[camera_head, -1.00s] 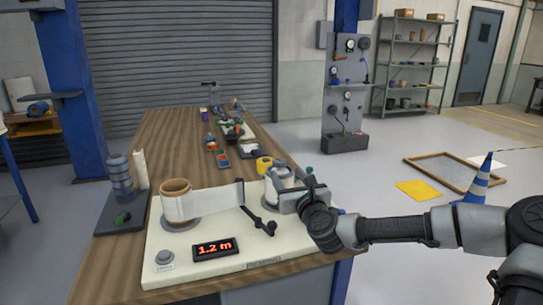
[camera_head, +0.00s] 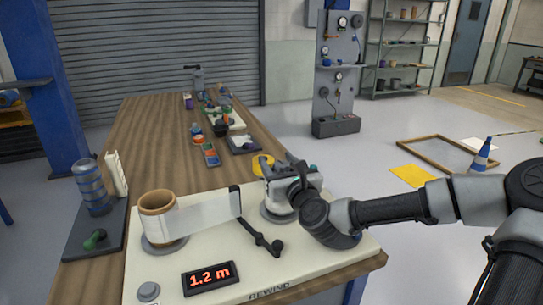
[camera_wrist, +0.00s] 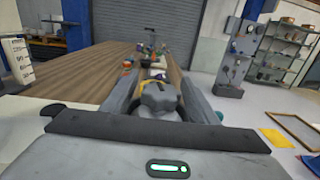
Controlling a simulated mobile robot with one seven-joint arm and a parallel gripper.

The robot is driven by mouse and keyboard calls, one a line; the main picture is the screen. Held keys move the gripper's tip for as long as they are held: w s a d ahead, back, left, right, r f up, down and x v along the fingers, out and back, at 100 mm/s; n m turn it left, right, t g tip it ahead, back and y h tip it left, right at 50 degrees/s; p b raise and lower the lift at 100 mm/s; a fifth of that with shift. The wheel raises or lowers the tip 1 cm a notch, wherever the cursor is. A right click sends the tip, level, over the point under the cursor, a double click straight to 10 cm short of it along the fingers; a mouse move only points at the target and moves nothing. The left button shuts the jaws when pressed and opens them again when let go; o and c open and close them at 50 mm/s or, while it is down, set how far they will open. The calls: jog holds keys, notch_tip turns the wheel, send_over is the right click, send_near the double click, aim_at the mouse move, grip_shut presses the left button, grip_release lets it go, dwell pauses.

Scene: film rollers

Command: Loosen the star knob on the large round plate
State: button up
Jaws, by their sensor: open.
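A grey lobed star knob (camera_wrist: 159,98) shows between the two fingers of my gripper (camera_wrist: 161,84) in the wrist view. The fingers are apart, one on each side of it; I cannot tell whether they touch it. In the head view my gripper (camera_head: 281,170) is at the roller on the right of the cream rewind board (camera_head: 225,262) and hides the knob. A round grey plate (camera_head: 268,215) shows under that roller.
A white strip (camera_head: 208,214) runs from the brown-cored roll (camera_head: 157,228) towards a black arm (camera_head: 262,236). A display (camera_head: 209,278) reads 1.2 m. A yellow ring (camera_head: 262,165) lies behind the gripper. Small items stand along the wooden table (camera_head: 150,135).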

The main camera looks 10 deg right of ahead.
jog(key=shift+w, duration=0.25)
jog(key=c, duration=1)
jog(key=shift+c, duration=0.2)
